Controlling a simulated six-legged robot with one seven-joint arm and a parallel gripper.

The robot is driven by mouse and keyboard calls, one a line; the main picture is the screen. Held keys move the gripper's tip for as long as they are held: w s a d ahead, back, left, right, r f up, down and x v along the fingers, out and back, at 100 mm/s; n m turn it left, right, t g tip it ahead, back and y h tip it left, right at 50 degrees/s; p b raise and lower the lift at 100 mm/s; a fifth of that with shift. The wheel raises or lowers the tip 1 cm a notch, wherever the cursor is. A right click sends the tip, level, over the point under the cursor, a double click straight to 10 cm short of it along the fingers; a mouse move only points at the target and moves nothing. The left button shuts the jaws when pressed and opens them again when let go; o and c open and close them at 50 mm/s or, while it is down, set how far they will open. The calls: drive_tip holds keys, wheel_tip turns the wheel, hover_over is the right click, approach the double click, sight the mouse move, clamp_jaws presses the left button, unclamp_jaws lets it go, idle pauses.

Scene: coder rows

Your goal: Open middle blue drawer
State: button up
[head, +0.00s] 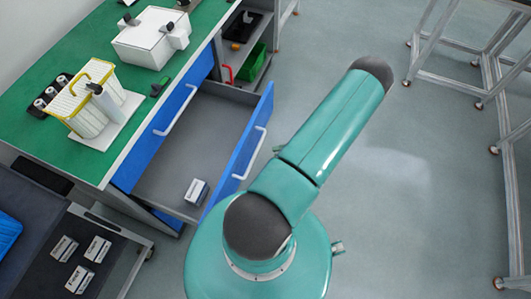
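A blue-fronted drawer (247,147) is pulled well out from under the green-topped bench, with its grey inside showing. Its white bar handle (250,152) is on the outer face. A small white and dark box (196,191) lies inside, near the front. Above it, another blue drawer front (165,122) with a white handle (177,109) is closed. It appears to be the top one, so the open drawer is below it. Lower drawers are hidden. My teal arm is beside the open drawer; my gripper is not visible.
The green bench top (50,37) holds a white machine (150,38) and a yellow-edged rack (92,100). A dark cart (48,247) with several small boxes stands at lower left. Metal frames (470,60) stand at right. The grey floor (410,200) between is clear.

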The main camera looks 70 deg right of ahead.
drive_tip(key=v, duration=0.4)
idle(0.5)
drive_tip(key=w+r+n+g+y, duration=0.3)
drive_tip(key=w+r+n+g, duration=0.35)
drive_tip(key=w+r, duration=0.7)
drive_tip(key=w+a+r+n+g+h, duration=0.1)
drive_tip(key=w+a+r+g+h, duration=0.2)
drive_tip(key=w+a+r+g, duration=0.6)
drive_tip(key=a+r+n+t+h, duration=0.3)
drive_tip(key=a+r, duration=0.8)
drive_tip(key=a, duration=0.3)
drive_tip(key=a+r+n+t+h, duration=0.3)
drive_tip(key=a+r, duration=0.9)
drive_tip(key=a, duration=0.2)
drive_tip(key=shift+w+r+t+h, duration=0.25)
drive_tip(key=shift+w+t+h, duration=0.05)
drive_tip(key=shift+w+t, duration=0.1)
